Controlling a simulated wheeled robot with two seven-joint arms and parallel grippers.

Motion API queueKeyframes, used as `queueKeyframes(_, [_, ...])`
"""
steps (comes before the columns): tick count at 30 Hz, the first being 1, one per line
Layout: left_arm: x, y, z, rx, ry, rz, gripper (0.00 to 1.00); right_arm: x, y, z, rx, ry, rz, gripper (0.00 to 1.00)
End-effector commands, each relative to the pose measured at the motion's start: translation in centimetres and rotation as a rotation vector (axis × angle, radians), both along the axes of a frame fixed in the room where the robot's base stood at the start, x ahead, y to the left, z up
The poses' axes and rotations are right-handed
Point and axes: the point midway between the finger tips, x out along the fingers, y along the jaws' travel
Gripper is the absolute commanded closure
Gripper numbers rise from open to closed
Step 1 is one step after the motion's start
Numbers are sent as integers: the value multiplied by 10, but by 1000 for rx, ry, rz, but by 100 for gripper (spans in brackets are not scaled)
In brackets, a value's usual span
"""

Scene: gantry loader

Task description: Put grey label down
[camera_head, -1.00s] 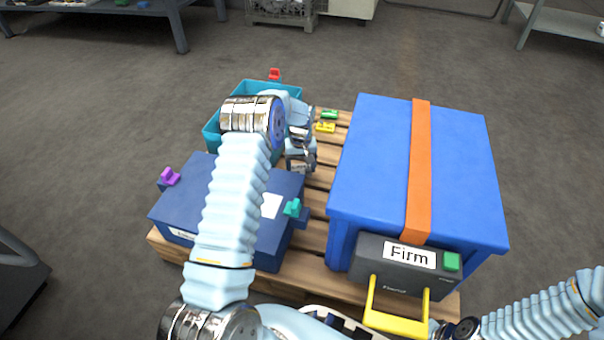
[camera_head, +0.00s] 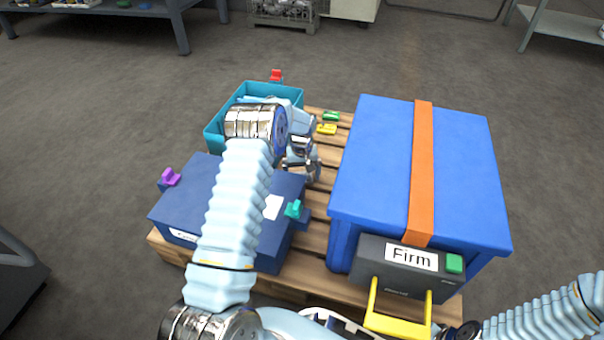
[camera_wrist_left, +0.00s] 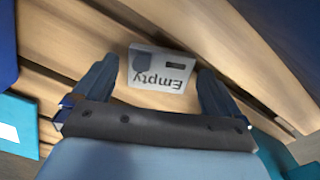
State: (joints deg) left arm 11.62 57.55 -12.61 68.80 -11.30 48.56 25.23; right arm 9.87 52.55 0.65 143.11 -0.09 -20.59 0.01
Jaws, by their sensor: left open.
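The grey label (camera_wrist_left: 160,70) is a small light-grey plate reading "Empty", upside down in the left wrist view. It appears to rest on the wooden pallet slats (camera_wrist_left: 60,40). My left gripper (camera_wrist_left: 155,78) is open, with one finger on each side of the label and gaps visible. In the head view my left gripper (camera_head: 301,170) is low over the pallet, between the teal bin and the big blue crate; the label is hidden there. My right arm shows at the lower right, its gripper out of view.
A blue crate (camera_head: 380,160) with an orange strap and a "Firm" box (camera_head: 375,257) stands right. A dark blue box (camera_head: 185,200) is left, the teal bin (camera_head: 215,137) behind. Yellow (camera_head: 326,129) and green (camera_head: 331,116) pieces lie on the pallet.

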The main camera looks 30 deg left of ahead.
Motion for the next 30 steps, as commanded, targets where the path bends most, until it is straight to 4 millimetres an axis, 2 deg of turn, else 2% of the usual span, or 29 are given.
queueKeyframes(5, [1,0,27,1,-3,0,1,0,0,7,0,1,0,100])
queueKeyframes(12, [1,0,83,2,-4,0,1,-1,0,20,1,3,2,100])
queueKeyframes(16, [1,0,106,1,-3,-1,1,-1,0,24,2,5,3,100])
queueKeyframes(21, [0,0,120,1,-1,0,1,-1,1,27,2,6,3,100])
queueKeyframes(30, [0,0,122,0,0,0,1,-1,1,26,2,6,3,100])
